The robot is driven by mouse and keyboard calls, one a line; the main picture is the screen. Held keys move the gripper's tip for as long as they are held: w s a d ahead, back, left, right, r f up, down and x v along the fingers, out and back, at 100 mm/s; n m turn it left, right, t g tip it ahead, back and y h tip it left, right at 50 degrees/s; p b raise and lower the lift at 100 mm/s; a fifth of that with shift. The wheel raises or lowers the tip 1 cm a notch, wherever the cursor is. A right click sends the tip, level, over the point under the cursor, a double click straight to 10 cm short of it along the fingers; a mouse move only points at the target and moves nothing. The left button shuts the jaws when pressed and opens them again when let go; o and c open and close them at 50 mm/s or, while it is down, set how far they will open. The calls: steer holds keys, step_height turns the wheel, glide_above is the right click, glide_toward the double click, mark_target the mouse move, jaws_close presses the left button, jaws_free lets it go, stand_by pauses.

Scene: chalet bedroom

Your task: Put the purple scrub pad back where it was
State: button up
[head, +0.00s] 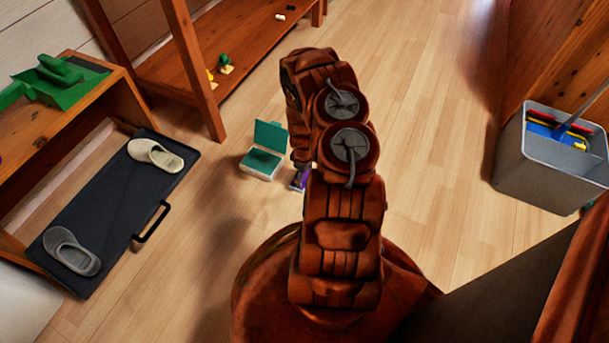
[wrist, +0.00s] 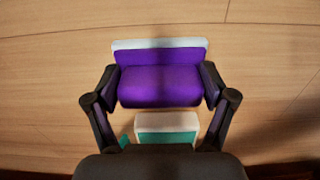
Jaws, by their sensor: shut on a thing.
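The purple scrub pad (wrist: 160,86) has a pale layer along its far edge. My gripper (wrist: 159,88) is shut on it, one finger at each side end, in the wrist view. The pad also shows as a small purple patch (head: 299,180) beside my arm in the head view, mostly hidden by it. Wooden floor lies beneath the pad; I cannot tell how high it is held. A teal and white box (head: 262,163) with its lid raised stands on the floor just left of the pad. Part of a teal and white thing (wrist: 166,124) shows below the pad in the wrist view.
A dark tray (head: 112,205) with two shoes lies at left, by a low wooden shelf with a green dustpan (head: 62,84). A wooden bench (head: 200,60) stands behind. A grey bin (head: 548,160) with cleaning tools stands at right.

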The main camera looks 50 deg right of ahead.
steer(key=shift+f, duration=0.15)
steer(key=o, duration=0.9)
steer(key=shift+c, duration=0.2)
